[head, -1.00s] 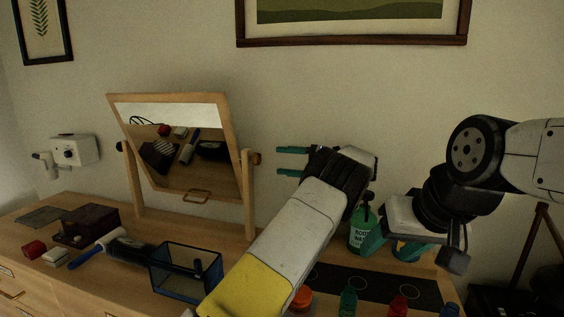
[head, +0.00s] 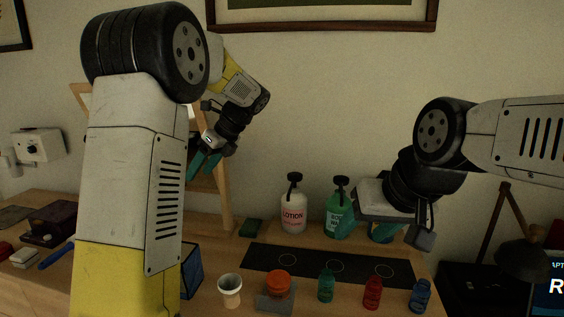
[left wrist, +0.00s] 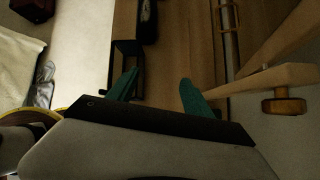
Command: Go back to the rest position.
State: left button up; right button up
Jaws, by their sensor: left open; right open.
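My left gripper (head: 203,168) hangs in front of the mirror's right post, with its teal fingers pointing down. It is open and empty; the left wrist view also shows its two fingers (left wrist: 160,92) apart, with nothing between them. My left arm rises large in the foreground and covers most of the mirror. My right gripper (head: 364,230) is open above the back of the dark mat, its teal fingers pointing down. One finger overlaps the green pump bottle (head: 336,218) in the picture; I cannot tell whether they touch.
A lotion bottle (head: 293,212) stands behind the dark mat (head: 290,264). A white cup (head: 230,291), an orange-lidded jar (head: 278,284) and small green (head: 326,286), red (head: 373,293) and blue (head: 420,296) bottles line the front. A lamp (head: 522,262) stands at the right.

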pick_arm(q)
jog(key=s+d+n+t+h, duration=0.1)
jog(key=s+d+n+h, duration=0.1)
jog(key=s+n, duration=0.5)
jog(key=s+d+n+t+h, duration=0.2)
jog(key=s+n, duration=0.5)
jog(key=s, duration=0.4)
jog(key=s+d+n+t+h, duration=0.2)
jog(key=s+n+h, duration=0.3)
jog(key=s+n, duration=0.3)
jog(key=shift+s+d+f, duration=0.25)
jog(key=shift+s+d, duration=0.3)
jog(key=shift+d, duration=0.3)
jog(key=shift+a, duration=0.15)
